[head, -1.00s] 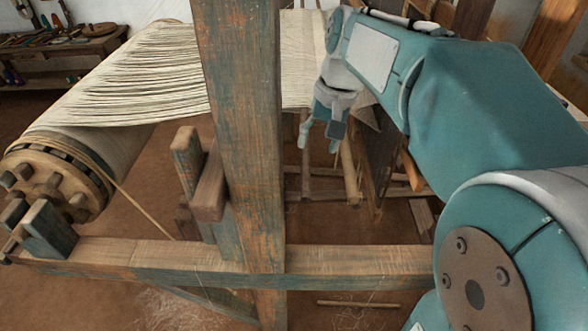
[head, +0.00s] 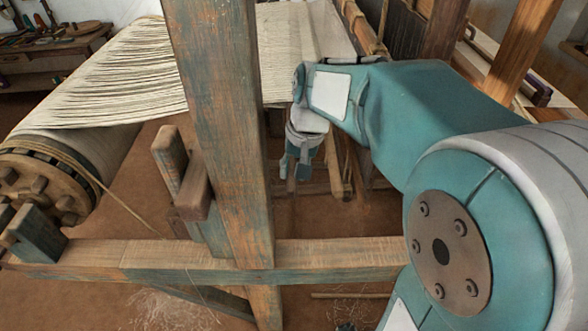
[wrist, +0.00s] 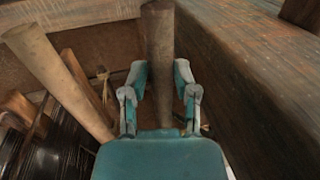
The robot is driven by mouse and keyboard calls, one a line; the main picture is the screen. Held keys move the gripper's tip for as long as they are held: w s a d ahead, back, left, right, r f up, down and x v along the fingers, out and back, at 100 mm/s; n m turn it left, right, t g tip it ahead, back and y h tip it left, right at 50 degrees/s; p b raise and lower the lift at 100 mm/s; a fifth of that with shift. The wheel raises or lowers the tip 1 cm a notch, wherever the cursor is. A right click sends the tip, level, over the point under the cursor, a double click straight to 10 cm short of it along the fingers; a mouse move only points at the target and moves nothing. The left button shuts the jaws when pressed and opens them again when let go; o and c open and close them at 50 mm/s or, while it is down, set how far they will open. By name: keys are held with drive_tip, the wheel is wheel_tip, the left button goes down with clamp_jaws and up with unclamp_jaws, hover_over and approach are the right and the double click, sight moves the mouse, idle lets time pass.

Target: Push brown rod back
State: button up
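In the wrist view a dark brown rod (wrist: 159,55) runs between the two fingers of my gripper (wrist: 160,75). Its near end is hidden by my teal palm. The fingers are spread, one on each side of the rod; I cannot tell whether either touches it. In the head view my gripper (head: 294,172) points down, right of the thick loom post, below the sheet of warp threads. Rods show just right of it, one of them pale (head: 336,172); I cannot tell which one is between the fingers.
In the wrist view a lighter rod (wrist: 58,80) slants at left and a wide worn beam (wrist: 245,85) runs close at right. In the head view the loom post (head: 215,130), a horizontal beam (head: 330,255) and the warp threads (head: 110,90) surround my arm.

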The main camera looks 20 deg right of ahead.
drive_tip(key=shift+a, duration=0.15)
clamp_jaws()
drive_tip(key=shift+w+a+f, duration=0.1)
drive_tip(key=shift+w+a, duration=0.1)
drive_tip(key=shift+a, duration=0.6)
drive_tip(key=o, duration=0.6)
unclamp_jaws()
drive_tip(key=shift+a, duration=0.15)
drive_tip(key=shift+o, duration=1.1)
drive_tip(key=shift+a, duration=0.2)
drive_tip(key=shift+d, duration=0.2)
